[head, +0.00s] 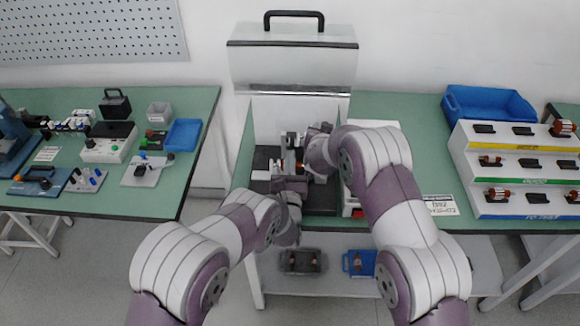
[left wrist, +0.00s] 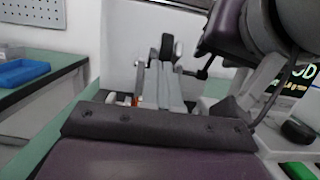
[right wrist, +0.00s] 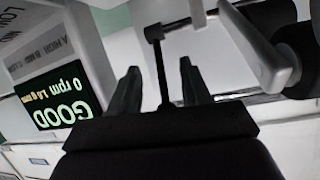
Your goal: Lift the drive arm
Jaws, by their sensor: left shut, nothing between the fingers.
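The test machine (head: 265,163) stands on the middle green table, with a grey upright part at its centre. Its drive arm is hard to make out in the head view, where my arms cover much of it. My left gripper (head: 290,186) is at the machine's front, shut and empty. In the left wrist view, a black-topped upright part (left wrist: 167,46) stands beyond its fingers (left wrist: 167,82). My right gripper (head: 322,130) is at the machine's right side. In the right wrist view, its fingers (right wrist: 157,75) are apart, with a black rod with a crosspiece (right wrist: 155,36) between them and gaps on both sides.
A display (right wrist: 58,98) reads GOOD and 0 rpm. A white case with a black handle (head: 293,68) stands behind the machine. A tiered rack (head: 520,165) and blue bin (head: 487,104) are on the right. The left table (head: 150,205) holds tools. Trays (head: 300,262) lie on the lower shelf.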

